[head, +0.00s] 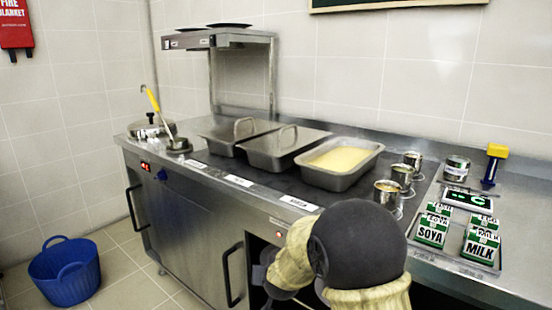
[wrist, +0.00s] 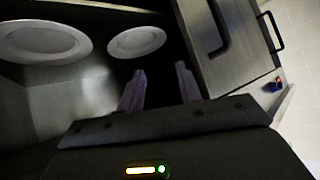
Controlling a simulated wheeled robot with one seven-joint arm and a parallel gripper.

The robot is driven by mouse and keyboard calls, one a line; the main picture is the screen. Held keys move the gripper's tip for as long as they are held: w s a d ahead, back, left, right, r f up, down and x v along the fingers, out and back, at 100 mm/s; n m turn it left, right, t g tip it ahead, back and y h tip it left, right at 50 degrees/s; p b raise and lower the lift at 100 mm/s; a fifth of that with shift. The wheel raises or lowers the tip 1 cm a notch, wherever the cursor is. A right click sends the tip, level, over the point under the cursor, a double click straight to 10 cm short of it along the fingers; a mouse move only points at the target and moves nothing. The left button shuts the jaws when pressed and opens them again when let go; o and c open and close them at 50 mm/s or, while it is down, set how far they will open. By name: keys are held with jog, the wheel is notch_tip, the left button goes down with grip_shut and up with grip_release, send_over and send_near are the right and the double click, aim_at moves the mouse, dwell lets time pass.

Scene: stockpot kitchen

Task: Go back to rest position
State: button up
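My gripper (wrist: 160,70) shows in the wrist view with its two fingers apart and nothing between them. It is at the open front of a dark cupboard compartment. Two white plates, one at the left (wrist: 42,41) and one nearer the middle (wrist: 136,41), lie inside, beyond the fingers and apart from them. In the head view my arm bends down in front of the counter (head: 225,204), and its elbow hides part of the counter's front. The fingers cannot be made out there.
A cupboard door (wrist: 225,45) stands close at the right of the fingers. On the counter are lidded pans (head: 283,146), a yellow-filled pan (head: 342,160), metal mugs (head: 388,194) and cartons (head: 432,230). A blue tub (head: 65,272) stands on the open floor at left.

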jog(key=s+d+g+h, duration=0.1)
jog(key=s+d+g, duration=0.1)
jog(key=s+d, duration=0.55)
jog(key=s+d+g, duration=0.3)
jog(key=s+d, duration=0.1)
jog(key=s, duration=0.6)
jog(key=s+d+g+h, duration=0.1)
jog(key=s+d+g, duration=0.1)
jog(key=s+d, duration=0.45)
jog(key=w+p+v, duration=0.2)
jog(key=p+v, duration=1.1)
jog(key=p, duration=0.1)
jog(key=w+r+p+v, duration=0.1)
jog(key=w+p+v, duration=0.2)
jog(key=p+v, duration=1.1)
jog(key=w+r+p+v, duration=0.1)
jog(key=w+p+v, duration=0.2)
jog(key=p+v, duration=1.1)
jog(key=shift+f, duration=0.1)
jog(key=shift+w+a, duration=0.1)
jog(key=shift+w, duration=0.15)
jog(key=shift+s, duration=0.15)
jog(key=shift+s, duration=0.1)
